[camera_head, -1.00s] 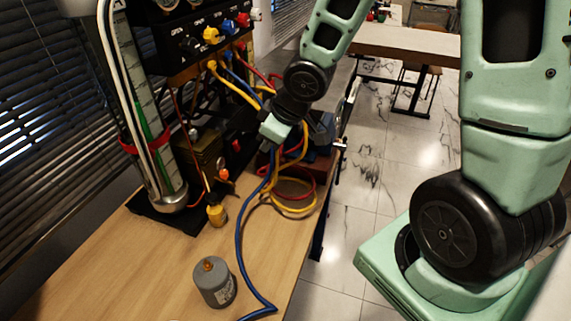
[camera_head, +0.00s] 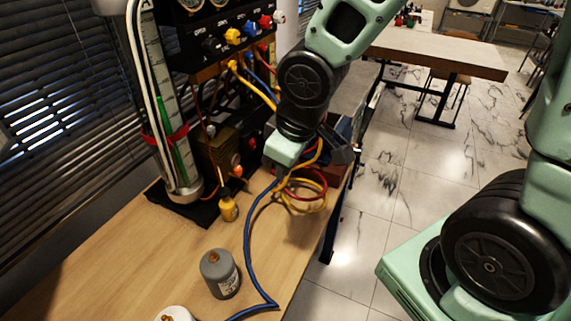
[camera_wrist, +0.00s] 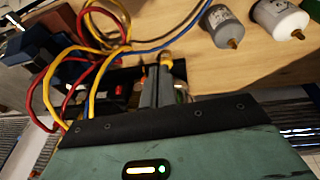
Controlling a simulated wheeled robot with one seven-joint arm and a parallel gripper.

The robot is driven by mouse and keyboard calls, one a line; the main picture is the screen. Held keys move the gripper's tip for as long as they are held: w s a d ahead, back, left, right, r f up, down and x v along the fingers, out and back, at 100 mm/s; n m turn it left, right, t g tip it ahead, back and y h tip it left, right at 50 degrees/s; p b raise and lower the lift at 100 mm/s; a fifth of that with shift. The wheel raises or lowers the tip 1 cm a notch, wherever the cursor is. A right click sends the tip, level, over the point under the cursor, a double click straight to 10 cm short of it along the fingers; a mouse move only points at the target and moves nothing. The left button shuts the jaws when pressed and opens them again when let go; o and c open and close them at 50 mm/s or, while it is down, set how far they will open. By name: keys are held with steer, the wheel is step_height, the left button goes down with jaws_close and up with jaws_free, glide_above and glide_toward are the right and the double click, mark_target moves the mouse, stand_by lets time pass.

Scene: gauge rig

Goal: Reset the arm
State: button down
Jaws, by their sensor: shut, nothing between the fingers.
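My gripper (camera_head: 281,174) hangs over the far right part of the wooden bench (camera_head: 160,265), in front of the gauge rig (camera_head: 222,45). In the wrist view its grey fingers (camera_wrist: 157,85) are together with nothing between them. The blue hose (camera_head: 249,235) runs down the bench close beside the gripper in the head view. The yellow hose (camera_head: 259,92) and red hose (camera_head: 316,186) loop behind it. My gripper partly hides the hoses; I cannot tell whether it touches them.
A grey canister (camera_head: 220,275) stands on the front of the bench, with a white canister (camera_head: 176,314) cut off at the bottom edge. A small yellow fitting (camera_head: 228,207) stands by the rig base. Tiled floor (camera_head: 385,185) is open to the right.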

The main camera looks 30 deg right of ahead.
stand_by(0.3)
steer(key=s+a+r+g, duration=0.1)
steer(key=s+a, duration=0.2)
steer(key=s, duration=0.3)
steer(key=s+a+r+g, duration=0.2)
steer(key=s+a, duration=0.1)
steer(key=s, duration=0.4)
steer(key=shift+s+a+n, duration=0.15)
steer(key=shift+s+n, duration=0.1)
steer(key=shift+n, duration=0.15)
